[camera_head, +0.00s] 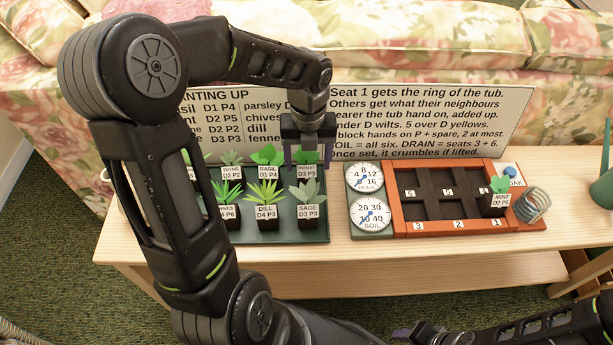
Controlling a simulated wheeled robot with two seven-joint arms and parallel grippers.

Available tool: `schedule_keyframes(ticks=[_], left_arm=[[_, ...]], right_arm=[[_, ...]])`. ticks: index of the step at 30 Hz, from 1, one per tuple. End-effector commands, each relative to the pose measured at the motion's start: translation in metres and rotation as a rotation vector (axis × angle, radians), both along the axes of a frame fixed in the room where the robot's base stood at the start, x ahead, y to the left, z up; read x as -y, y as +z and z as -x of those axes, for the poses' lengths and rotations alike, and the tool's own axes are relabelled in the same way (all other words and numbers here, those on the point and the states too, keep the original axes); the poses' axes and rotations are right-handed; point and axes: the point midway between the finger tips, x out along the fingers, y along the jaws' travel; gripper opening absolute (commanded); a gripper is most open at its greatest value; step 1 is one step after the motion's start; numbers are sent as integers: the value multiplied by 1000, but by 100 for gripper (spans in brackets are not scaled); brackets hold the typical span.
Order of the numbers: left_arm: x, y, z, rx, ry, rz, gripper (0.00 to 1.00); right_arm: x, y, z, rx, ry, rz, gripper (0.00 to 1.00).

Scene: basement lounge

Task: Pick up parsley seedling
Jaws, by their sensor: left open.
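The seedling at the back right of the dark green tray (325,232) has green leaves and a small label; I take it as the parsley seedling (307,172), though the label is too small to read surely. My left gripper (308,158) points down over it, open, with one finger on each side of its leaves. I cannot tell whether the fingers touch it. The gripper hides part of the leaves. My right gripper (403,333) is low at the bottom edge, away from the table, partly cut off.
Basil (267,157), dill (266,194) and sage (306,192) stand close by in the tray. Right of it are two dials (368,196) and an orange-framed tub (400,222) with a mint seedling (500,197) at its right. A sign (430,120) stands behind.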

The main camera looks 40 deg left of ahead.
Motion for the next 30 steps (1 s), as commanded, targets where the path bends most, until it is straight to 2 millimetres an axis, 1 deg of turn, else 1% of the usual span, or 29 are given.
schedule_keyframes(ticks=[6,10,29,30], left_arm=[[-4,-34,2,-4,1,2,67],[-4,-47,1,-3,-1,1,67],[-4,-48,1,-1,0,1,67],[-4,-48,1,-1,0,1,66]], right_arm=[[0,-14,0,0,-1,0,36],[0,-18,0,-1,-2,0,36],[0,-17,0,0,-1,0,36],[0,-17,0,0,-1,0,36]])
